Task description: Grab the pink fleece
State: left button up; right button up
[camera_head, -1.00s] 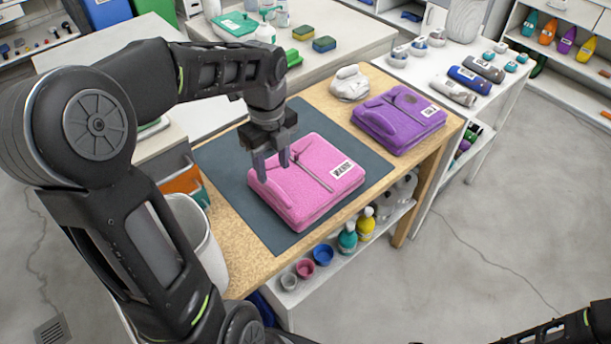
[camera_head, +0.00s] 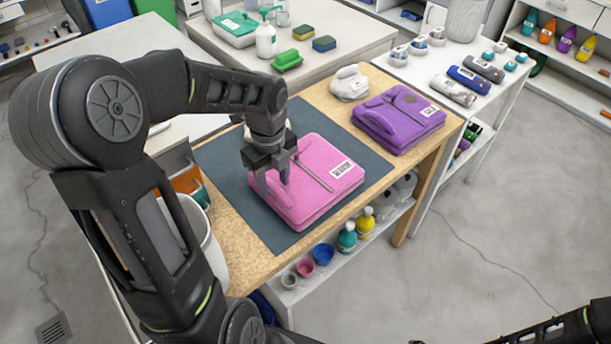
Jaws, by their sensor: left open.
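The folded pink fleece (camera_head: 318,185) lies on a dark grey mat on the wooden table, with a white label near its right corner. My left gripper (camera_head: 273,190) points down at the left part of the fleece, its two fingers open. One finger is at the fleece's left edge and the other is over its top near the collar. I cannot tell whether the fingers touch the cloth. My right arm (camera_head: 550,330) shows only at the bottom right corner, and its gripper is not clearly visible.
A folded purple fleece (camera_head: 398,118) and a white cloth item (camera_head: 350,83) lie behind on the same table. The dark mat (camera_head: 228,180) has bare room around the pink fleece. A white bin (camera_head: 205,240) stands at the table's left. Bottles and cups sit on a shelf below.

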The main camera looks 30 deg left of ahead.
pick_arm(q)
jog(key=shift+c, duration=0.4)
grip_shut()
dwell(1.1)
